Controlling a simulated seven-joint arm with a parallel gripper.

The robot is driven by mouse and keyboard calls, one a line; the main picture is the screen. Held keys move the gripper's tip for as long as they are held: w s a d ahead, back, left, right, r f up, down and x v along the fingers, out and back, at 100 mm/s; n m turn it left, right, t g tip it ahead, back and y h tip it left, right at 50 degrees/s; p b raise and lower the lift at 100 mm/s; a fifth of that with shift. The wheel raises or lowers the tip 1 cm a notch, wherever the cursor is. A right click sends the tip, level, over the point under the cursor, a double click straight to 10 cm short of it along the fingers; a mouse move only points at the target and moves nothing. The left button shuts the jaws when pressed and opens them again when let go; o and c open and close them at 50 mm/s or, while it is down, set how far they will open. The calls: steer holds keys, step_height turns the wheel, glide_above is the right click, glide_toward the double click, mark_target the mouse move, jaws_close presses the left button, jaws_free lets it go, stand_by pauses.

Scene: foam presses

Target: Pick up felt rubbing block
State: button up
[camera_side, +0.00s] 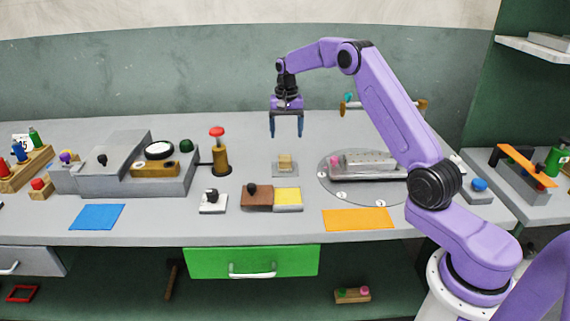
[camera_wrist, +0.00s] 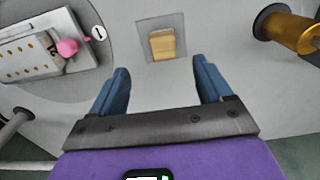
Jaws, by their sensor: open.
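A small tan block (camera_side: 285,162), which looks like the felt rubbing block, sits on a square grey pad (camera_side: 278,174) near the middle of the bench. In the wrist view the block (camera_wrist: 162,44) shows a yellowish top and a browner lower strip, on its darker grey pad (camera_wrist: 145,25). My gripper (camera_side: 286,134) is open and empty, pointing down above the block and clear of it. In the wrist view my gripper's blue fingers (camera_wrist: 160,70) are spread wider than the block, which appears between and beyond their tips.
A brass post with a red knob (camera_side: 218,150) stands left of the block. A round grey plate (camera_side: 335,193) bearing a metal fixture (camera_side: 365,163) with a pink knob lies to the right. A brown-and-yellow block (camera_side: 272,198) and a white switch box (camera_side: 213,203) sit in front.

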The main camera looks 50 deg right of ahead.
mark_target(285, 159)
steer(key=f, duration=1.2)
steer(key=shift+w+a+f, duration=0.1)
steer(key=shift+a, duration=0.1)
steer(key=c, duration=1.1)
